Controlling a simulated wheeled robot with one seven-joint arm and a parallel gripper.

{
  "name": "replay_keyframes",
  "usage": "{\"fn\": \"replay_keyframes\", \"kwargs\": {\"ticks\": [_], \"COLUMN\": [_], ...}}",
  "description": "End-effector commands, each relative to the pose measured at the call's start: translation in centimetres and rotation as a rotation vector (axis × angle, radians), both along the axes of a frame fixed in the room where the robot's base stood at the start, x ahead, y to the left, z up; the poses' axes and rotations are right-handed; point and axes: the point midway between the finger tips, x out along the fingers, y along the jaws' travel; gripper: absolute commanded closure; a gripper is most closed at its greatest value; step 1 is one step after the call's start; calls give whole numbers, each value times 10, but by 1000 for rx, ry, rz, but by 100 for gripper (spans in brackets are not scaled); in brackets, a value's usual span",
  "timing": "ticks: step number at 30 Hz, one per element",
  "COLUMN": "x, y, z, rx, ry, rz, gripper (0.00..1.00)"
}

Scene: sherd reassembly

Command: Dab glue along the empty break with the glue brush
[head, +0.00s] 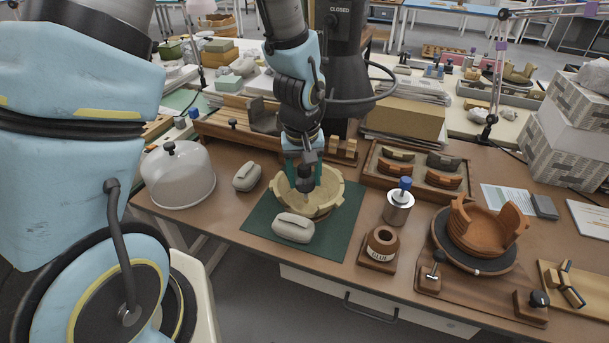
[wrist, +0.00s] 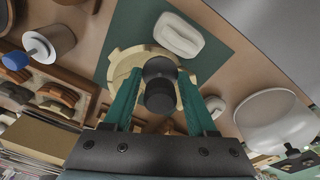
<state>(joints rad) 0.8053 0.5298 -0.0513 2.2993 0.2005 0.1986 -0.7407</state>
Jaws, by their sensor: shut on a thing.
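My gripper (head: 305,178) has green fingers and points down over a cream bowl (head: 332,189) with a stepped, broken rim. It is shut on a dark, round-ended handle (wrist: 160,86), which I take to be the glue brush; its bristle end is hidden. The bowl, also in the wrist view (wrist: 122,65), sits on a green mat (head: 262,218). I cannot tell whether the brush touches it. The open brown glue pot (head: 382,246) stands right of the mat. A terracotta bowl (head: 478,232) with a tall, uneven rim sits on a dark turntable at the right.
Grey padded weights lie in front of the bowl (head: 292,228) and to its left (head: 247,176). A clear dome (head: 178,176) stands at the left. A metal canister with a blue top (head: 398,208) is near the glue pot. A wooden tray (head: 372,178) holds several sherds behind.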

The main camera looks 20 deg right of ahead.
Motion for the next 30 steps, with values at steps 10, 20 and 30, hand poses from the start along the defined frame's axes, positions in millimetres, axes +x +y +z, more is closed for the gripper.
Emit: {"fn": "replay_keyframes", "kwargs": {"ticks": [10,20,30], "x": [3,5,8], "y": [-3,-5,-8], "z": [-18,-33,-49], "rx": [0,0,-1], "ry": [0,0,0], "rz": [0,1,0], "gripper": [74,74,74]}}
